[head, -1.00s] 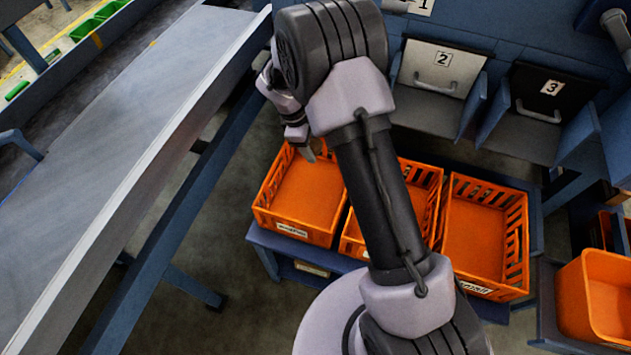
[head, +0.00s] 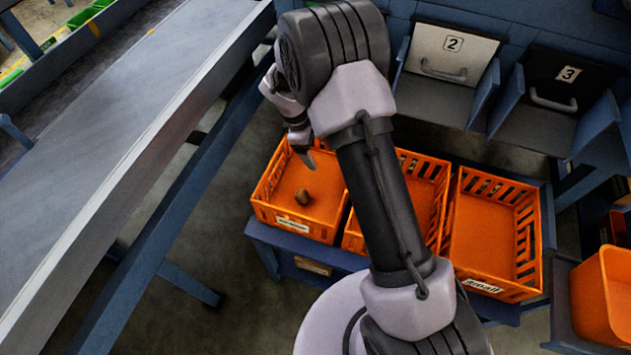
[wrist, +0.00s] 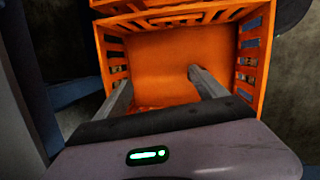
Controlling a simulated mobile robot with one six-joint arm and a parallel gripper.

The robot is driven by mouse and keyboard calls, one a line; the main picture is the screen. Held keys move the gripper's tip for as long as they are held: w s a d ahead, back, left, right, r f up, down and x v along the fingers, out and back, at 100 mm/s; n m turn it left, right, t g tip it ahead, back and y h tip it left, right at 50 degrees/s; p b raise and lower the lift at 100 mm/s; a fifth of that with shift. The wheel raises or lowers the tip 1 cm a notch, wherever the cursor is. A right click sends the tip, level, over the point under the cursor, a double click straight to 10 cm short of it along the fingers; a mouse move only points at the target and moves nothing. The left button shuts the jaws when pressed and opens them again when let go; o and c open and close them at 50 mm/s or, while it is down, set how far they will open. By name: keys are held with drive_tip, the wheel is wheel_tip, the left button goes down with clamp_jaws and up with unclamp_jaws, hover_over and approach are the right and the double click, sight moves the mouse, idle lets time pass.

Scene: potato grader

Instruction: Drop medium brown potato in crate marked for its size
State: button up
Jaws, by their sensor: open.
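My gripper (head: 306,155) is above the back part of this crate, apart from the potato. In the wrist view my gripper (wrist: 159,78) is open, its two fingers spread over an orange crate (wrist: 112,68) with nothing held between them. I cannot make out the potato in the wrist view.
The middle crate (head: 355,240) is partly hidden by my arm. The right crate (head: 490,284) is labelled "small" and looks empty. A grey conveyor (head: 130,160) runs along the left. Numbered bins 2 (head: 445,58) and 3 (head: 557,85) stand behind, and an orange bin (head: 609,300) at the right.

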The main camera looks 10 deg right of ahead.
drive_tip(key=p+v, duration=0.6)
drive_tip(key=v, duration=1.1)
drive_tip(key=shift+r+p, duration=0.25)
drive_tip(key=shift+p, duration=0.15)
drive_tip(key=s+d+r+m+t+y+b, duration=0.1)
drive_tip(key=s+d+r+m+t+y, duration=0.1)
drive_tip(key=s+r+m, duration=0.75)
drive_tip(key=s+r+m+t+y, duration=0.1)
drive_tip(key=s+r+m, duration=0.2)
drive_tip(key=s, duration=0.6)
drive_tip(key=s+r+m+t+y+b, duration=0.1)
drive_tip(key=s+r+m, duration=0.3)
drive_tip(key=s, duration=0.5)
drive_tip(key=shift+s+a+r+m+t+y, duration=0.35)
drive_tip(key=shift+t+y, duration=0.25)
drive_tip(key=shift+t, duration=0.2)
drive_tip(key=shift+f, duration=0.1)
